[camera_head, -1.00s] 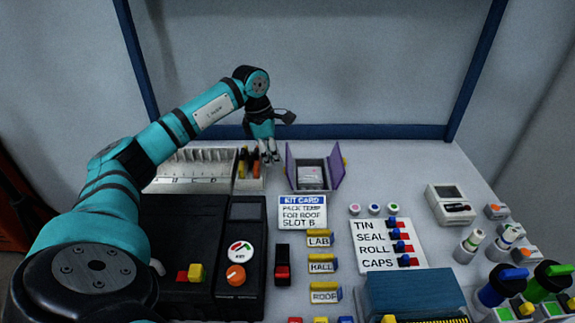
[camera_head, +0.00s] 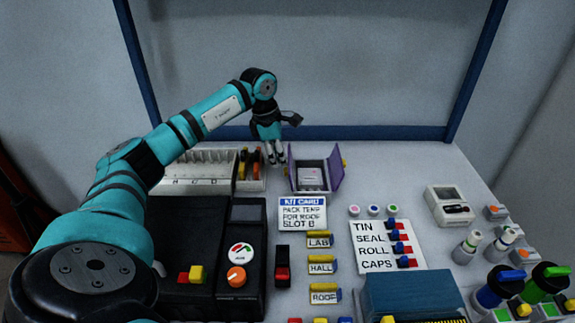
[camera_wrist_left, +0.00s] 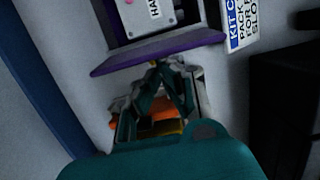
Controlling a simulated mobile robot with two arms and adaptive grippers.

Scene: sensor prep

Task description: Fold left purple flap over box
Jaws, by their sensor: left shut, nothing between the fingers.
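The small box (camera_head: 312,188) stands on the bench with its top open and a pale item inside. Its left purple flap (camera_head: 291,167) stands up along the left side, and the right purple flap (camera_head: 337,168) leans outward. My left gripper (camera_head: 275,161) is shut and empty, just left of the left flap. In the left wrist view, the left flap (camera_wrist_left: 155,48) lies just beyond the closed fingertips (camera_wrist_left: 172,66); I cannot tell whether they touch. My right gripper is not in view.
A tray with orange and yellow tools (camera_head: 250,170) sits left of the box, below my gripper. The kit card (camera_head: 302,213) lies in front of the box. A black device (camera_head: 240,270) stands front left.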

